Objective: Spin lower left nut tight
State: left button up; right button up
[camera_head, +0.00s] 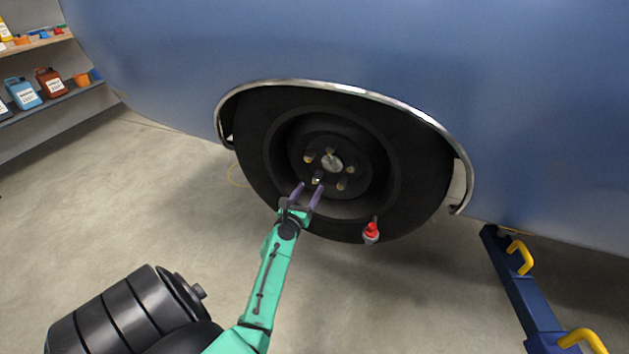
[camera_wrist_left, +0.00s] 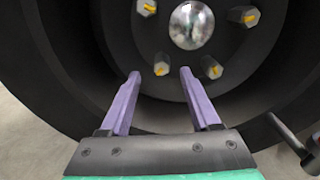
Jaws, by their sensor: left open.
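The dark wheel (camera_head: 285,190) sits under the chrome-edged arch of a blue car body. Its hub has a shiny centre cap (camera_wrist_left: 192,25) with several nuts around it. The lower left nut (camera_head: 317,181) also shows in the left wrist view (camera_wrist_left: 161,66), grey with a yellow middle. My left gripper (camera_head: 308,188) is open, its two purple fingers pointing at the hub from below. In the left wrist view the lower left nut appears between the fingertips (camera_wrist_left: 160,76), with a gap on each side. I see no contact. My right gripper is not in view.
A red and grey object (camera_head: 371,232) is at the tyre's lower right. A blue lift arm (camera_head: 522,290) with yellow handles is on the right. The lower right nut (camera_wrist_left: 211,69) is close to the right finger. Shelves with bottles (camera_head: 50,82) stand far left.

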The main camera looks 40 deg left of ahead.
aim_at(315, 181)
pick_arm(q)
jog(key=x, duration=0.4)
jog(key=shift+w, duration=0.4)
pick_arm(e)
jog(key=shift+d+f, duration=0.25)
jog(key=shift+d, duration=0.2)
pick_arm(q)
grip_shut()
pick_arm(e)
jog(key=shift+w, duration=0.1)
